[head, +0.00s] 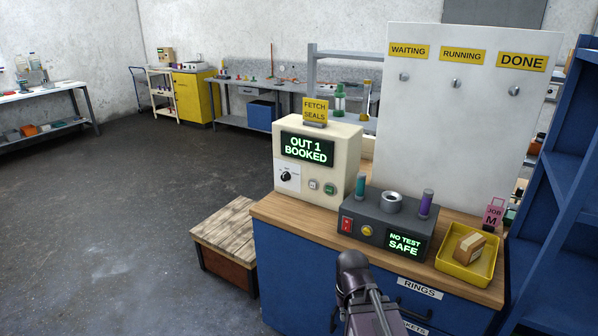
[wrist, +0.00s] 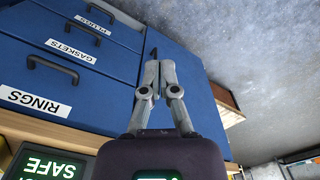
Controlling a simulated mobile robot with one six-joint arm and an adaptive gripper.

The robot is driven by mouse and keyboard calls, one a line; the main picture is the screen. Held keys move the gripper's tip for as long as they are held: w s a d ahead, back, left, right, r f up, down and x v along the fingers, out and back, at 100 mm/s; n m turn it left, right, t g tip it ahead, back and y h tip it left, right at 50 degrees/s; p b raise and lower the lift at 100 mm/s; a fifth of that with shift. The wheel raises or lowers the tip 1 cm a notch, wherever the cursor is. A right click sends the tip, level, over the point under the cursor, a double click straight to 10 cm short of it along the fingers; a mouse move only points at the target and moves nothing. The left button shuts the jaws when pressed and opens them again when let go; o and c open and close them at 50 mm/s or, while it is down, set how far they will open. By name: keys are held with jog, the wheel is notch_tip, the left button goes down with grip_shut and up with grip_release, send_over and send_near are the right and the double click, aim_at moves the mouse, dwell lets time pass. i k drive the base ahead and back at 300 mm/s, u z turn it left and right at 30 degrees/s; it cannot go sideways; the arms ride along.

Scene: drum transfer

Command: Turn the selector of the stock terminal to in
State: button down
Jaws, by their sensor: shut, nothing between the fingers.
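The stock terminal (head: 345,150) is a cream box at the left end of the wooden worktop in the head view. Its display reads "OUT 1 BOOKED". Its selector (head: 287,176) is a black knob on a white plate at the lower left of the front face. The marks around it are too small to read. My gripper (wrist: 158,66) is shut and empty in the wrist view, in front of the blue drawers and apart from the terminal. In the head view my arm's end is at bottom centre, and the fingers cannot be made out there.
A white button (head: 314,185) and a green button (head: 330,189) sit right of the selector. A dark test box (head: 375,222) reading "NO TEST SAFE" stands right of the terminal. A yellow tray (head: 452,268) holds a small carton. A wooden crate (head: 225,240) stands left of the blue drawers (wrist: 110,60).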

aim_at(286, 176)
jog(key=u, duration=0.05)
jog(key=k, duration=1.35)
jog(key=u, duration=0.45)
jog(key=i, duration=1.95)
jog(key=z, duration=0.5)
